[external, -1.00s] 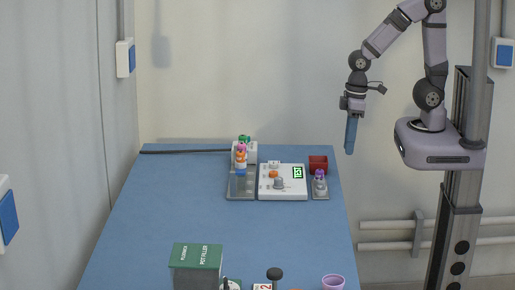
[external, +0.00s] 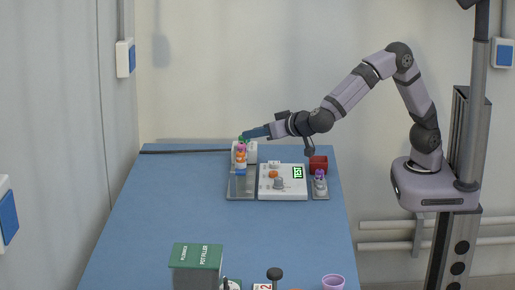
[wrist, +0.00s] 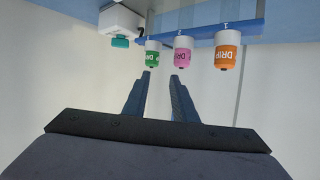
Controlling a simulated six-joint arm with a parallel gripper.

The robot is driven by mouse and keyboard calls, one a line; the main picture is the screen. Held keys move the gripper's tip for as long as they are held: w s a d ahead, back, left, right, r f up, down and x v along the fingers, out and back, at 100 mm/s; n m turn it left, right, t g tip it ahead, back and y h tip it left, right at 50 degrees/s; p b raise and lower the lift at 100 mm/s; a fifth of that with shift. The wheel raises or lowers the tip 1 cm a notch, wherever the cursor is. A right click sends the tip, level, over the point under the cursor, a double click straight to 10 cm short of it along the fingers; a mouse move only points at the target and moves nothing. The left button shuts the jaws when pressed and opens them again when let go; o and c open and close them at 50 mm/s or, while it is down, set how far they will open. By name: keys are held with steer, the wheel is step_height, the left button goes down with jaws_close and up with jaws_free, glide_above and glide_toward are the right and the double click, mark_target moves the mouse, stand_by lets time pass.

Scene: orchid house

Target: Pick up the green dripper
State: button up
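The green dripper (wrist: 152,55) hangs in a row beside a pink dripper (wrist: 183,50) and an orange dripper (wrist: 228,52) in the wrist view. In the external view the green dripper (external: 242,140) is at the far end of the row and partly hidden. My gripper (wrist: 160,77) is open and empty, its two blue fingers apart and pointing at the drippers. The fingertips are just short of the green dripper, which lies slightly left of the middle of the gap. In the external view my gripper (external: 246,133) reaches in level from the right.
A white box (external: 251,152) stands close behind the row. A white device with a green display (external: 290,190), a red box (external: 318,164) and a grey tray (external: 243,189) are near. A green pot filler box (external: 196,256) stands in front. The blue table's left side is clear.

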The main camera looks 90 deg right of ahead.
steer(key=shift+s+d+f+m+g+h, duration=0.3)
steer(key=shift+s+f+g, duration=0.2)
steer(key=shift+s, duration=0.15)
steer(key=x, duration=1.2)
steer(key=shift+w+r, duration=0.15)
steer(key=shift+r, duration=0.15)
steer(key=shift+a, duration=0.1)
jaws_close()
